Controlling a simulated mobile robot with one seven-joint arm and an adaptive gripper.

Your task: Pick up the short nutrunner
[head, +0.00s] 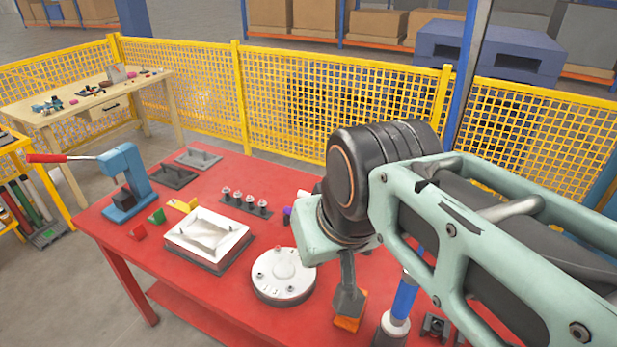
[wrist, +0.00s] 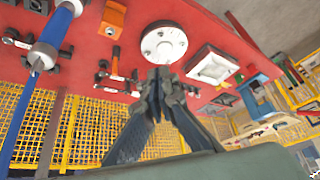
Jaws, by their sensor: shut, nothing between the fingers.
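A blue, white-collared tool (head: 404,300) stands at the front right of the red table (head: 215,185), partly behind my arm. In the wrist view the blue tool (wrist: 55,30) is at the upper left. It looks like a nutrunner, but I cannot tell whether it is the short one. My gripper (head: 348,303) points down to the left of it, in front of an orange block (head: 347,324). In the wrist view my gripper (wrist: 163,76) has its fingers together, empty and apart from the blue tool.
A round white flange (head: 283,276) and a white square cover (head: 207,236) lie left of my gripper. A blue lever press (head: 125,185) stands at the table's left end. Small dark fixtures (head: 246,203) sit behind. Yellow mesh fencing (head: 300,105) runs beyond the table.

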